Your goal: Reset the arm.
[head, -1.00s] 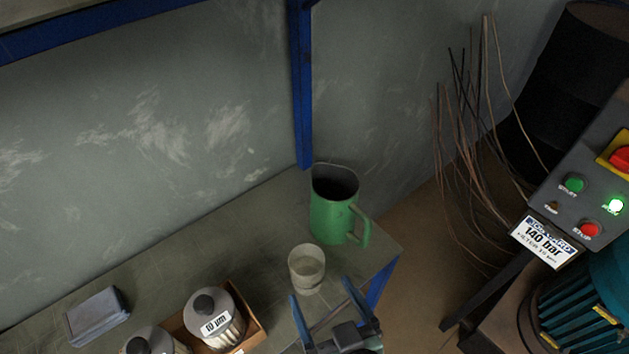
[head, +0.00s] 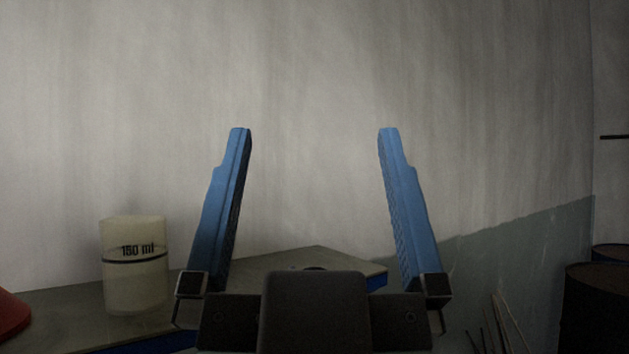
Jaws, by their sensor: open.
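My gripper (head: 313,138) is large in the middle of the head view.
A translucent beaker (head: 135,280) marked 150 ml stands upright on the bench (head: 240,281), left of my gripper and apart from it in the picture. A red object (head: 12,314) is cut off at the left edge. Dark drums (head: 597,305) and thin rods (head: 510,325) are at the lower right.

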